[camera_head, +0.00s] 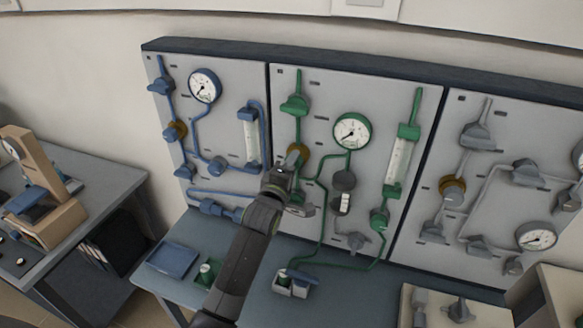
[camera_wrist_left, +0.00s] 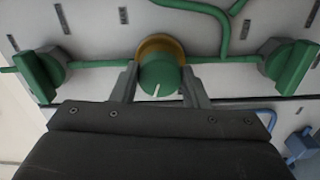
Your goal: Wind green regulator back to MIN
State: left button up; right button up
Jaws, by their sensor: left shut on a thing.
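The green regulator (camera_wrist_left: 159,76) is a round green knob with a white pointer line, set in front of a brass-coloured ring (camera_wrist_left: 158,44) on the grey panel. In the left wrist view my left gripper (camera_wrist_left: 160,88) has one finger on each side of the knob and is shut on it. In the head view my left gripper (camera_head: 284,172) reaches up to the middle panel, just below the brass ring (camera_head: 299,153), and hides part of the knob. The white line points down and slightly left in the wrist view. My right gripper is not in view.
Green valve handles (camera_wrist_left: 38,75) and (camera_wrist_left: 288,66) flank the knob in the wrist view. A green-rimmed gauge (camera_head: 352,131) and a green flowmeter (camera_head: 401,160) are right of it. Blue fittings (camera_head: 216,209) lie close left of my arm. Small items stand on the bench below.

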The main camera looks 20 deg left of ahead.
pick_arm(q)
jog(key=shift+n, duration=1.7)
jog(key=o, duration=1)
jog(key=s+b, duration=0.1)
jog(key=s, duration=0.4)
jog(key=s+b, duration=0.2)
jog(key=s, duration=0.4)
jog(key=s+b, duration=0.1)
jog(key=s, duration=0.5)
jog(key=shift+s+a+b, duration=0.2)
jog(key=shift+a+b, duration=0.1)
jog(key=shift+a, duration=0.05)
